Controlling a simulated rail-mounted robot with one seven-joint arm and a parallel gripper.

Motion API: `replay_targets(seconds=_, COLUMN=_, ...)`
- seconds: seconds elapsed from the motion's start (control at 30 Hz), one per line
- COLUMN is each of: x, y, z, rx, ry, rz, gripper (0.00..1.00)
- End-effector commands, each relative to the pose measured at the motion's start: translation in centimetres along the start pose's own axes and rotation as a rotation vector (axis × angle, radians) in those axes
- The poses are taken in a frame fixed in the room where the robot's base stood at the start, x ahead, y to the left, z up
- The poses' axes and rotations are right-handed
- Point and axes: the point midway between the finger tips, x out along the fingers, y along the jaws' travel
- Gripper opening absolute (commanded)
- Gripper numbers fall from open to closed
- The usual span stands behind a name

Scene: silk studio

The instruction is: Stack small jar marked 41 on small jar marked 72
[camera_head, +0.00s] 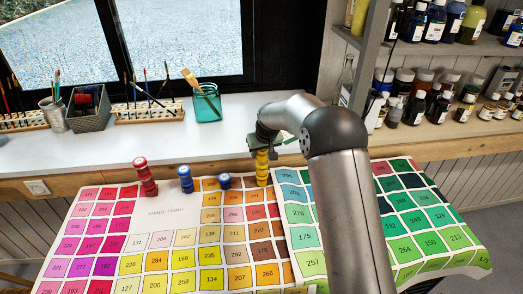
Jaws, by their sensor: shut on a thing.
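Small jars stand along the back edge of the colour chart. There is a red stack (145,176), a blue stack (185,179), a single dark blue jar (224,181) and a yellow column (262,170). The numbers 41 and 72 are too small to read, so I cannot tell which jars bear them. My gripper (262,149) is over the yellow column, shut on the top yellow jar, which is partly hidden by the fingers. I cannot tell whether this jar rests on the one below or is held just above it.
A teal glass with brushes (206,105), brush racks (148,112) and a grey basket (88,108) stand behind. Shelves of bottles (425,90) are at right. My arm hides part of the chart.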

Motion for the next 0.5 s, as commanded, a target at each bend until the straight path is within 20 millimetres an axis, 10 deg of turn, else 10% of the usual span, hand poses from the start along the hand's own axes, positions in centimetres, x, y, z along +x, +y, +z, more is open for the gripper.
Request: replay_targets(seconds=0.5, x=0.49, y=0.00, z=0.20, rx=0.000, ry=0.000, rz=0.000, gripper=0.17)
